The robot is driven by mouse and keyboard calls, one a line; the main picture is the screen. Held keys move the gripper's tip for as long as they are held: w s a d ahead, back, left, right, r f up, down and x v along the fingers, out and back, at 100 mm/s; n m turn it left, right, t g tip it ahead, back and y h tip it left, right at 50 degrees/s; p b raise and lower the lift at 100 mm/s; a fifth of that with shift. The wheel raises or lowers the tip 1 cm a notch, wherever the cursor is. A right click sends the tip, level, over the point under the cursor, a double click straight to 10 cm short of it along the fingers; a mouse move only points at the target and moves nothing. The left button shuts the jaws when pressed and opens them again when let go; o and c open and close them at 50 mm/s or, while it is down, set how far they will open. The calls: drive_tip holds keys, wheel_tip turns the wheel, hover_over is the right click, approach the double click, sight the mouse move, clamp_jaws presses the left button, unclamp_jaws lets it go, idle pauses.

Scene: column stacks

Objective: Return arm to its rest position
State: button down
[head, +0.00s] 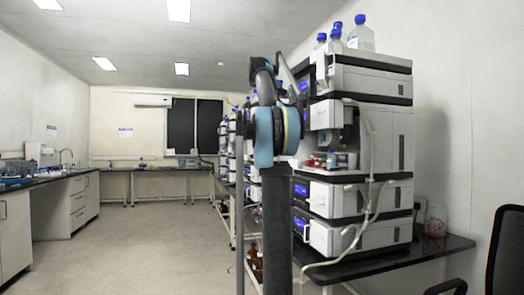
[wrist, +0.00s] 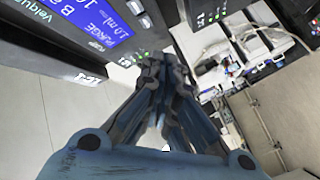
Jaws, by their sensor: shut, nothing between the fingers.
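My gripper (wrist: 160,70) shows in the wrist view, pointing away from the camera with its blue-grey fingers together and nothing between them. It is close to dark instrument panels with a lit blue screen (wrist: 75,25). In the head view my arm rises in front of the instrument stack (head: 375,85), with its blue joint at mid-height. The gripper itself cannot be made out there.
The stack stands on a dark bench (head: 400,255) at the right, with blue-capped bottles (head: 361,36) on top. Tubing (head: 368,200) hangs down its front. A black chair (head: 507,250) is at the lower right. Open floor (head: 150,240) lies to the left.

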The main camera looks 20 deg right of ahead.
drive_tip(key=s+a+f+g+y, duration=0.3)
drive_tip(key=s+a+f, duration=0.5)
drive_tip(key=s+f, duration=0.9)
drive_tip(key=s+a+f+g+y, duration=0.4)
drive_tip(key=s+a+f, duration=0.4)
drive_tip(key=s+f, duration=1)
drive_tip(key=s+a+f+m+g+y, duration=0.1)
drive_tip(key=s+a+f, duration=0.8)
drive_tip(key=f, duration=3.5)
drive_tip(key=s+g+y, duration=0.2)
drive_tip(key=s+y, duration=0.1)
drive_tip(key=s, duration=0.5)
drive_tip(key=shift+s+g+y, duration=0.3)
drive_tip(key=shift+a, duration=0.1)
drive_tip(key=shift+w+f, duration=0.25)
drive_tip(key=shift+w, duration=0.2)
